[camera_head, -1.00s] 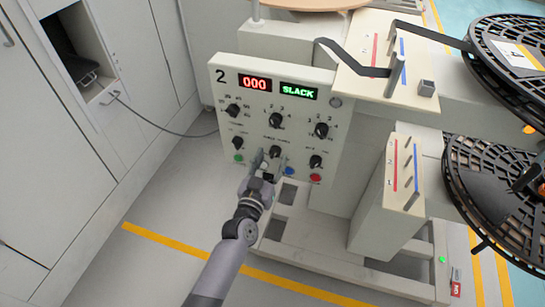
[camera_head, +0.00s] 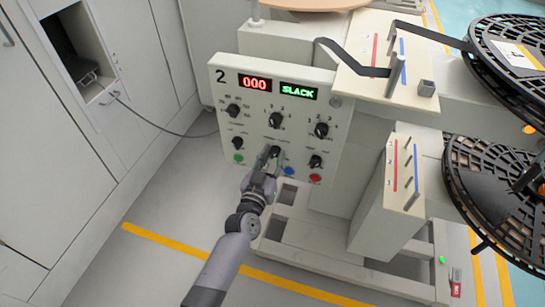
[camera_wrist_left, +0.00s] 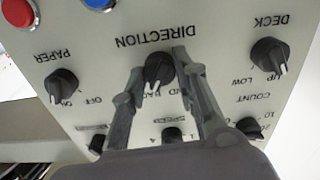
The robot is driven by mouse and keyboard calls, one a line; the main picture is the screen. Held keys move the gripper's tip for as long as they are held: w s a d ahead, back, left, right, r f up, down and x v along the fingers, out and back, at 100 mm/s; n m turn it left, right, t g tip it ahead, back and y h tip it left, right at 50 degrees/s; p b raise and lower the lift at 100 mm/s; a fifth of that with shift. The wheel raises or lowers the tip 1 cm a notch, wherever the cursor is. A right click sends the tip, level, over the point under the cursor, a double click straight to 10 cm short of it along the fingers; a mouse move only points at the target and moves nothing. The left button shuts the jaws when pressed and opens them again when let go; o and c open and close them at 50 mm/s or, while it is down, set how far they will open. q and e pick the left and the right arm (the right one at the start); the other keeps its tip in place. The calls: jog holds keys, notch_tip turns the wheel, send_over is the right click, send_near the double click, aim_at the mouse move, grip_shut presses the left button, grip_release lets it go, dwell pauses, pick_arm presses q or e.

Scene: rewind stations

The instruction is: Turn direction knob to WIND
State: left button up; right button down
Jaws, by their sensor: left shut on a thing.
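The black direction knob (camera_head: 276,151) sits in the middle of the lower row on the white control panel. In the wrist view, which shows the panel upside down, the direction knob (camera_wrist_left: 158,70) is under the word DIRECTION. Its white pointer mark points down and slightly left there. The position labels beside it are partly covered by the fingers. My left gripper (camera_head: 269,162) is at the panel, with its fingers on both sides of the knob, shut on it. My right gripper is not in view.
The panel (camera_head: 214,84) shows 000 and SLACK. Other knobs, such as the paper knob (camera_wrist_left: 62,84) and deck knob (camera_wrist_left: 267,54), are close by. Green (camera_head: 238,158), blue (camera_head: 289,171) and red (camera_head: 315,178) buttons line the lower edge. Reels (camera_head: 500,190) stand at right.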

pick_arm(q)
grip_shut()
jog(key=shift+n, duration=0.4)
jog(key=n, duration=0.4)
jog(key=n+b, duration=0.1)
jog(key=n, duration=0.2)
jog(key=shift+f+n, duration=0.1)
jog(key=shift+n, duration=0.2)
jog(key=shift+a+n, duration=0.1)
jog(key=shift+n, duration=1.7)
jog(key=o, duration=0.9)
grip_release()
